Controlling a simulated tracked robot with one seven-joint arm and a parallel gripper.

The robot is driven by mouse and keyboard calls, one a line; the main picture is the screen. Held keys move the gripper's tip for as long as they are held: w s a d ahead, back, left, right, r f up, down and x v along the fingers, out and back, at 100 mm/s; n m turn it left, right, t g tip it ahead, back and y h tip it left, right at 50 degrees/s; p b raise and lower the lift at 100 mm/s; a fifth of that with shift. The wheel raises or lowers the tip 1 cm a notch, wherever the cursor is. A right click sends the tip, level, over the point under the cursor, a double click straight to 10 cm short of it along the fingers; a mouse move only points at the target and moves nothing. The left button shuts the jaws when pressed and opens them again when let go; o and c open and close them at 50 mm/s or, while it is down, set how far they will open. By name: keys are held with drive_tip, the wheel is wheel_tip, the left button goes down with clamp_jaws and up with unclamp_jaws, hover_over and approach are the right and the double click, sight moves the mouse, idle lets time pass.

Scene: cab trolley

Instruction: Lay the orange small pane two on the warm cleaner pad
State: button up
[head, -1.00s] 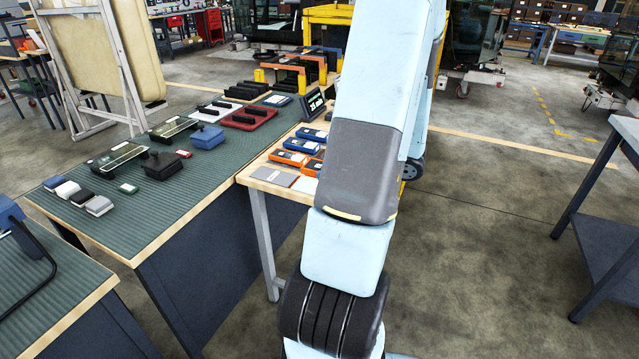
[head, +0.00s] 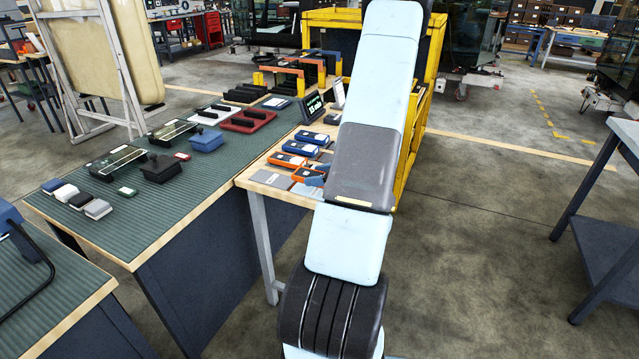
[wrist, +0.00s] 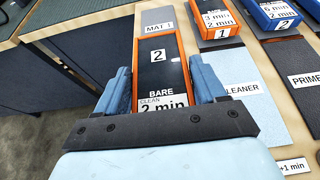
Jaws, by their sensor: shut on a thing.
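The orange-framed pane (wrist: 158,75) has a dark face labelled 2 and "BARE CLEAN 2 min" in the wrist view. My gripper (wrist: 162,88) is shut on it, with one blue finger on each long side. Whether its underside touches the surface below is hidden. In the head view my gripper (head: 319,171) is partly behind my arm, beside the orange panes.
A "MAT 1" pad (wrist: 157,18) lies beyond the held pane. A "PRIME..." pad (wrist: 295,68) lies farther right. A green-topped bench (head: 150,215) adjoins the table.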

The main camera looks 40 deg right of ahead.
drive_tip(key=shift+f, duration=1.6)
drive_tip(key=o, duration=1.2)
